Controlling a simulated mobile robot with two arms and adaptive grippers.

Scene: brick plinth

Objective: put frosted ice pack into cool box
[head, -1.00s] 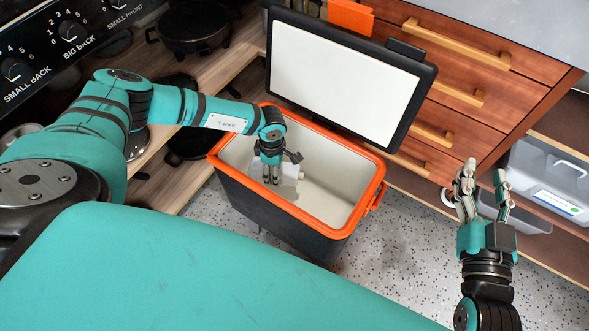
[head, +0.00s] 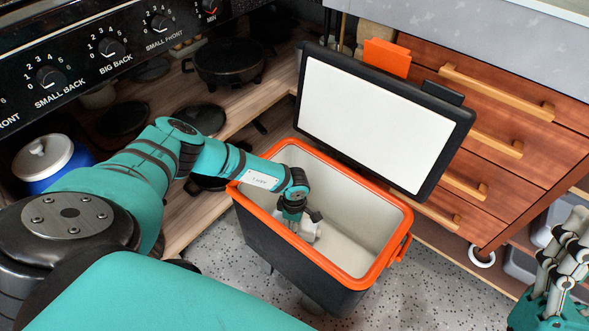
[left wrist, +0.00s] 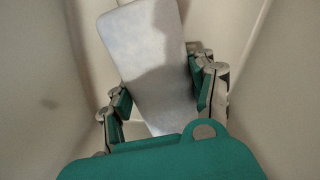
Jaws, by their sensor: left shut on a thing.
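The cool box (head: 252,240) stands on the floor, a dark box with an orange rim and pale inside. Its dark lid (head: 436,165) with a white inner panel is up. My left gripper (head: 290,224) is down inside the box, towards its left end, shut on the frosted ice pack (head: 309,230). In the left wrist view the ice pack (left wrist: 152,60) is a pale, frosty slab between the fingers, slightly tilted, with pale box walls around. Whether it touches the floor of the box is unclear. My right gripper (head: 578,222) is at the right edge, partly cut off, fingers apart and empty.
A wooden drawer unit (head: 520,110) stands behind the lid at right. Speckled floor (head: 420,290) is free right of the box.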

